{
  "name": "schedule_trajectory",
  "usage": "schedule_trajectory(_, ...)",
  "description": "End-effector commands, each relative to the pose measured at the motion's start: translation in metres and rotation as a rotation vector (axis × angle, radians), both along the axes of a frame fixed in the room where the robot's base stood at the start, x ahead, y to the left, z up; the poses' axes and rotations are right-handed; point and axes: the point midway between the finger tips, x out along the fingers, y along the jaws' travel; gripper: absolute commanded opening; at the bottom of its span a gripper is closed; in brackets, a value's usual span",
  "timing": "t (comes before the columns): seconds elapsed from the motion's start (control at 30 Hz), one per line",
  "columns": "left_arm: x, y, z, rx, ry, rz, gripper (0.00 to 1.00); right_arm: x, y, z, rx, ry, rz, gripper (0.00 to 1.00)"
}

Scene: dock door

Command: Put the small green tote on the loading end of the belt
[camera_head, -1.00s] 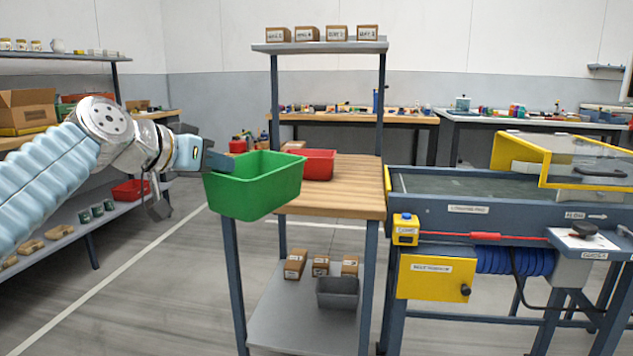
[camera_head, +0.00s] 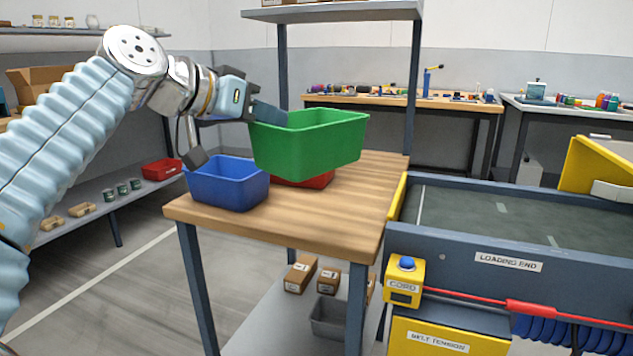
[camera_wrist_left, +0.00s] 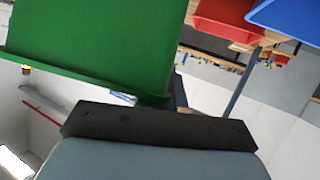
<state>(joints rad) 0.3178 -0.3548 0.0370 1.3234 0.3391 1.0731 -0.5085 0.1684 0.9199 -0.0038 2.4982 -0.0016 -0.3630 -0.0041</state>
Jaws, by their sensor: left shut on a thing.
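The small green tote (camera_head: 312,146) hangs upright in my left gripper (camera_head: 268,114), above the wooden table. The gripper is shut on the tote's left rim. In the left wrist view the green tote (camera_wrist_left: 95,45) fills the upper left, close against the dark gripper part (camera_wrist_left: 150,127). The belt (camera_head: 500,215) lies to the right of the table, with a "LOADING END" label (camera_head: 508,262) on its near side rail. The visible belt surface near that end is bare. My right gripper is not in view.
A blue tote (camera_head: 228,186) stands on the table's left part. A red tote (camera_head: 305,181) stands behind and below the green one, partly hidden. The table's right part (camera_head: 350,215) is clear.

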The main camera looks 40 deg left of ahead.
Motion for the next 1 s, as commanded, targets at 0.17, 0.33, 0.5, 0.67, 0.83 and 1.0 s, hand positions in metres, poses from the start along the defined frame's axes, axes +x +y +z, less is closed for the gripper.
schedule_trajectory(0.17, 0.031, 0.005, -0.015, -0.002, 0.005, -0.001, 0.00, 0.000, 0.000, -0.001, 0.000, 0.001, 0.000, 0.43)
schedule_trajectory(0.33, 0.079, 0.014, -0.037, -0.003, 0.006, -0.002, 0.00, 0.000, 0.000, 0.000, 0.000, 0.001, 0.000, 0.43)
schedule_trajectory(0.5, 0.108, 0.019, -0.067, -0.002, 0.002, 0.000, 0.00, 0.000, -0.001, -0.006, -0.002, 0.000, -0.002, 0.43)
schedule_trajectory(0.67, 0.119, 0.021, -0.079, -0.001, 0.001, -0.001, 0.00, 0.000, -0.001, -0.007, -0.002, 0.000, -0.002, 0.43)
schedule_trajectory(0.83, 0.134, 0.024, -0.098, -0.003, 0.003, 0.000, 0.00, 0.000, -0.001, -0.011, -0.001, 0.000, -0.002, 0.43)
schedule_trajectory(1.0, 0.136, 0.025, -0.126, -0.001, 0.002, 0.001, 0.00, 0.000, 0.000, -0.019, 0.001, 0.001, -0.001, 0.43)
